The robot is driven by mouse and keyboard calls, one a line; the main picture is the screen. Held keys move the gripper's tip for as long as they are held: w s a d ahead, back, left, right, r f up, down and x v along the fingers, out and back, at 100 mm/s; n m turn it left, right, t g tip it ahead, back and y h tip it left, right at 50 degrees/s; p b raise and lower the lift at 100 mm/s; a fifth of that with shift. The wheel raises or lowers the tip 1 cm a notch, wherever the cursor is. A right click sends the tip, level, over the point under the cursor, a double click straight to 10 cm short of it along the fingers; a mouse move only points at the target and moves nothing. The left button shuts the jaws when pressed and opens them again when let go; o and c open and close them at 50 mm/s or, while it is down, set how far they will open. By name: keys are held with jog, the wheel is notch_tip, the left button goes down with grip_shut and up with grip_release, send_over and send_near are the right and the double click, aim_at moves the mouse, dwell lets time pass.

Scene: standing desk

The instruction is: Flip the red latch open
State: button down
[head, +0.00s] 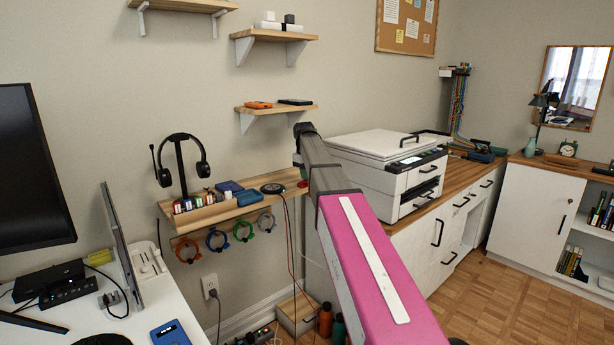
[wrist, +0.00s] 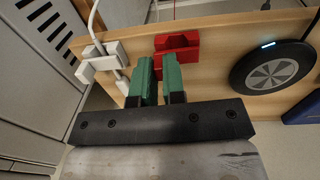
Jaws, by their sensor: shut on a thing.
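The red latch (wrist: 178,47) is a small blocky red piece at the edge of the wooden shelf (wrist: 222,78) in the wrist view. A bit of red also shows at the shelf's right end in the head view (head: 303,184). My gripper (wrist: 162,67) has two green fingers that reach up to the latch's lower edge, close together, with their tips at the red piece. They are shut on it, though the exact contact is partly hidden.
A white clip (wrist: 98,63) with a white cable sits left of the latch. A black round pad (wrist: 272,66) lies to its right. In the head view, a headset stand (head: 180,160) and small bottles stand on the shelf; a printer (head: 388,170) stands right of my arm.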

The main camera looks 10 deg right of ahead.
aim_at(301, 182)
jog(key=t+h, duration=0.1)
jog(key=s+a+r+t+h, duration=0.1)
jog(key=h, duration=0.1)
jog(key=shift+a+h, duration=0.15)
jog(key=shift+h, duration=0.15)
jog(key=t+h, duration=0.1)
jog(key=a+t+h, duration=0.1)
jog(key=h, duration=0.1)
jog(key=shift+s+a+r, duration=0.1)
jog(key=shift+s, duration=0.2)
jog(key=h, duration=0.1)
jog(key=a+t+h, duration=0.1)
jog(key=h, duration=0.1)
jog(key=shift+s+t, duration=0.3)
jog(key=shift+s+a+t+h, duration=0.15)
jog(key=shift+a+t+h, duration=0.25)
jog(key=shift+h, duration=0.4)
jog(key=shift+s+a+t+h, duration=0.15)
jog(key=shift+t+h, duration=0.35)
jog(key=shift+h, duration=0.3)
jog(key=c, duration=1.2)
grip_release()
jog(key=v, duration=1)
jog(key=shift+s+a, duration=0.15)
jog(key=shift+a, duration=0.2)
